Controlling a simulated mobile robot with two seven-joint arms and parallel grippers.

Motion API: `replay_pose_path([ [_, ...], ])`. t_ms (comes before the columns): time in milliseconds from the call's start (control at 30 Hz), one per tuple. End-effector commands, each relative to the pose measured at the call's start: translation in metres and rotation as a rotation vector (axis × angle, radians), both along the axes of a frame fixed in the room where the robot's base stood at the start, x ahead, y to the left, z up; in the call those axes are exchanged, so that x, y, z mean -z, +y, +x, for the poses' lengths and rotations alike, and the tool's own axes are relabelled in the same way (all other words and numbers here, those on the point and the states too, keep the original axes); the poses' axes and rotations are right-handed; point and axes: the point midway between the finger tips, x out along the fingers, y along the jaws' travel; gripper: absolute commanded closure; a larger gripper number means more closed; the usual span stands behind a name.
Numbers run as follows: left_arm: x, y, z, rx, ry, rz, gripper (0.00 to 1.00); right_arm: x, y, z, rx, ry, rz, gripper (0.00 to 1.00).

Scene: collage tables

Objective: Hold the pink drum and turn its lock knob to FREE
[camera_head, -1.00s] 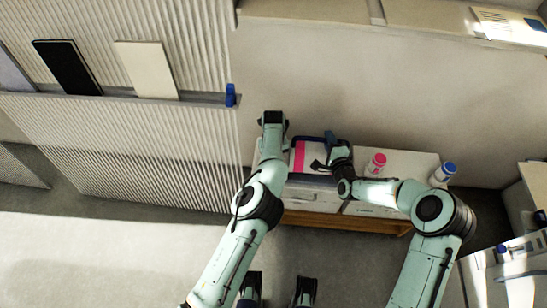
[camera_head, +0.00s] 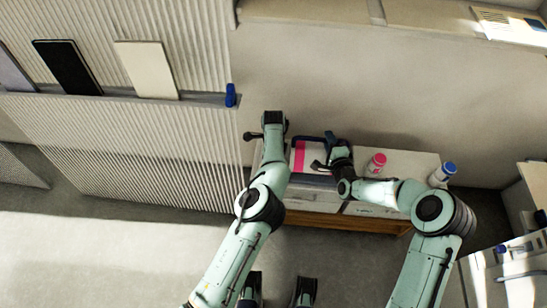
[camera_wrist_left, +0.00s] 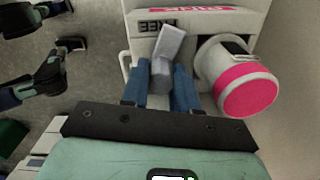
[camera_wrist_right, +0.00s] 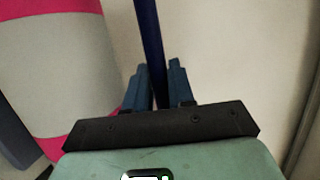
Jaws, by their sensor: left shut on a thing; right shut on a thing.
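A white body with a pink stripe (camera_head: 299,158), seemingly the pink drum's unit, stands on the cabinet. In the left wrist view a pale drum with a pink band (camera_wrist_left: 248,90) sits right of the grey lock knob (camera_wrist_left: 169,42). My left gripper (camera_wrist_left: 166,82) is shut on the knob, which slants. A partly covered label (camera_wrist_left: 155,27) beside it shows letters like "EE", upside down. My right gripper (camera_wrist_right: 157,78) is shut on a dark blue bar (camera_wrist_right: 149,30); a pink-and-white surface (camera_wrist_right: 55,65) is left of it. My right gripper (camera_head: 333,156) hides part of the unit.
A pink-capped bottle (camera_head: 376,163) and a blue-capped bottle (camera_head: 443,173) stand on the white cabinet top right of my right gripper. A ribbed panel (camera_head: 140,150) with a ledge is on the left. The wall behind is bare.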

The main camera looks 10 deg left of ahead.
Motion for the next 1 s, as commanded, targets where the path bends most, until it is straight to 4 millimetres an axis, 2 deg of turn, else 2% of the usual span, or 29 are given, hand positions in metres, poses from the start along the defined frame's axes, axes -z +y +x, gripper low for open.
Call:
replay_pose_path([
  [200,0.0003,-0.0002,-0.0004,-0.176,0.001,-0.001,1.0,-0.0004,-0.0004,0.0003,0.001,-0.001,0.0,1.0],
  [500,0.0002,-0.0005,-0.0002,-0.339,0.001,-0.002,1.0,-0.0004,-0.0004,0.0003,0.001,-0.001,0.0,1.0],
  [1000,0.0002,-0.0006,-0.0001,-0.403,0.0,-0.002,1.0,-0.0004,-0.0003,0.0003,0.001,-0.001,0.0,1.0],
])
